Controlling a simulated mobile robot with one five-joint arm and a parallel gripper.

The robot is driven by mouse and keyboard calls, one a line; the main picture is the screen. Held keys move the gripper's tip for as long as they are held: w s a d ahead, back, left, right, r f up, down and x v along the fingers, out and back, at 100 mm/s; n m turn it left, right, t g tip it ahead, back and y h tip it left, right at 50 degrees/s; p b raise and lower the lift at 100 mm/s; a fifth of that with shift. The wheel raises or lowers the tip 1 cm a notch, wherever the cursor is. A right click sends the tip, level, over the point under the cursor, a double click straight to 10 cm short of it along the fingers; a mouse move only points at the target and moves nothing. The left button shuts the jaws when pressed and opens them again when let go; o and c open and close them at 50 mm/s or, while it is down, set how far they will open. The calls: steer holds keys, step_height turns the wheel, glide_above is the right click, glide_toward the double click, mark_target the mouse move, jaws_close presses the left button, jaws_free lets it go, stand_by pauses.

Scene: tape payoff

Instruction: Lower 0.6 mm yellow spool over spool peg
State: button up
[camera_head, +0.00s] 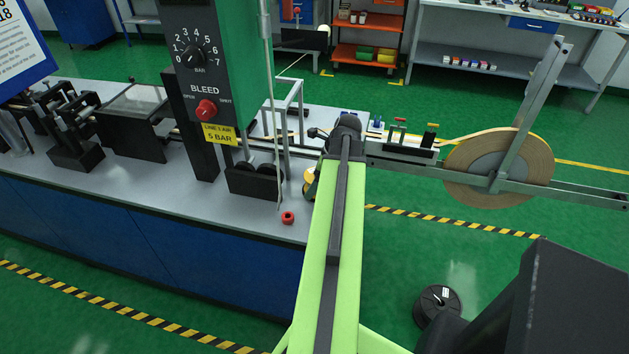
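My lime-green arm reaches from the bottom centre to the bench, ending in a dark wrist. My gripper is mostly hidden behind the arm, and its fingers cannot be made out. A small part of a yellow round thing (309,175), likely the 0.6 mm yellow spool, shows at the arm's left edge, near the bench's right end. The arm covers most of it. Whether it is held, or touches the bench, cannot be told. I cannot make out the spool peg.
The grey-topped bench (150,200) carries a green panel (240,60) with a gauge dial and red bleed knob. A red ring (288,217) lies near its front edge. A large tan tape reel (530,165) hangs on a metal frame at right. A black spool (437,303) is on the floor.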

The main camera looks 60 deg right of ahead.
steer(key=shift+o, duration=0.4)
steer(key=p+v, duration=1.6)
steer(key=v, duration=0.1)
steer(key=shift+r, duration=0.2)
